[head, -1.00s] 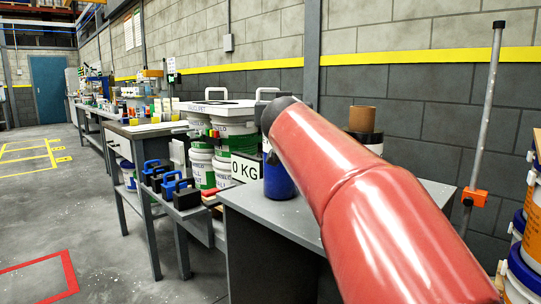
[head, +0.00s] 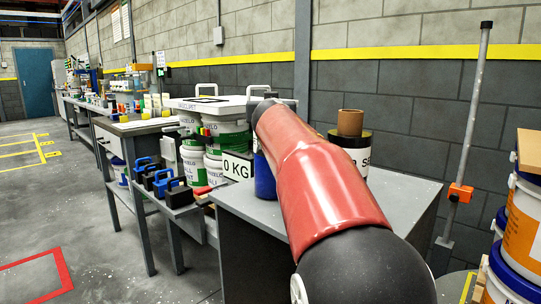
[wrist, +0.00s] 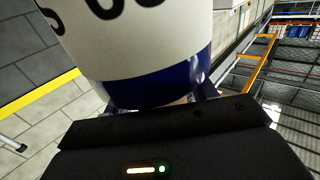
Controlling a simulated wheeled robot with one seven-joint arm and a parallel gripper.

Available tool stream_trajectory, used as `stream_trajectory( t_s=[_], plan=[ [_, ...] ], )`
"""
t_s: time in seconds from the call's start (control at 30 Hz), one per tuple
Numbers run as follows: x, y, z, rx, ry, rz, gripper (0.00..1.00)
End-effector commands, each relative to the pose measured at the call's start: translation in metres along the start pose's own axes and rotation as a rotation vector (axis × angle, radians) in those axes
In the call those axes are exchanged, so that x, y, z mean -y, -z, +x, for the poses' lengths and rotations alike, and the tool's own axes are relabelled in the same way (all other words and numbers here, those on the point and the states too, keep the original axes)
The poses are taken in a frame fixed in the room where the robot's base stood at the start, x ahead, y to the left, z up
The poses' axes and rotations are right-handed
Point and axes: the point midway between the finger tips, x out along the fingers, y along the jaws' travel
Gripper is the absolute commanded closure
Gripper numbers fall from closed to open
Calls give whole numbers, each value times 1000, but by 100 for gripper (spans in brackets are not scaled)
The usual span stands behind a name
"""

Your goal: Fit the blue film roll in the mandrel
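A blue cylinder (head: 264,176), which may be the film roll, stands on the grey table (head: 235,203), partly hidden behind my red arm. The wrist view shows a large round body (wrist: 140,50), white with black lettering and a dark blue band, close above my gripper's black housing. I cannot tell whether it is the same thing or whether it is held. My fingertips are not clear in the wrist view, and the arm hides my gripper in the head view. A grey pole with an orange block (head: 460,192), possibly the mandrel's carriage, stands right of the table.
A white pail (head: 355,155) with a dark rim carries a brown cardboard tube (head: 350,122) on the table. A scale display (head: 237,167) and stacked pails (head: 227,135) stand left of the arm. More pails (head: 520,230) are stacked at the right edge.

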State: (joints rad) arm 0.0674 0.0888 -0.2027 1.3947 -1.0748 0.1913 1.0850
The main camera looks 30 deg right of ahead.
Motion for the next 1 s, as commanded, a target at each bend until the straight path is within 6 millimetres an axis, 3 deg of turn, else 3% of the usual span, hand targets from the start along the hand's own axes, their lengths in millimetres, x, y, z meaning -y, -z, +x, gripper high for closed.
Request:
stream_trajectory(
  t_s=[0.03, 0.43, 1.0],
  plan=[
    [0, 0, 0, 0, 0, 0, 50],
    [0, 0, 0, 0, 0, 0, 100],
    [0, 9, -1, -5, 1, 2, 100]
  ],
)
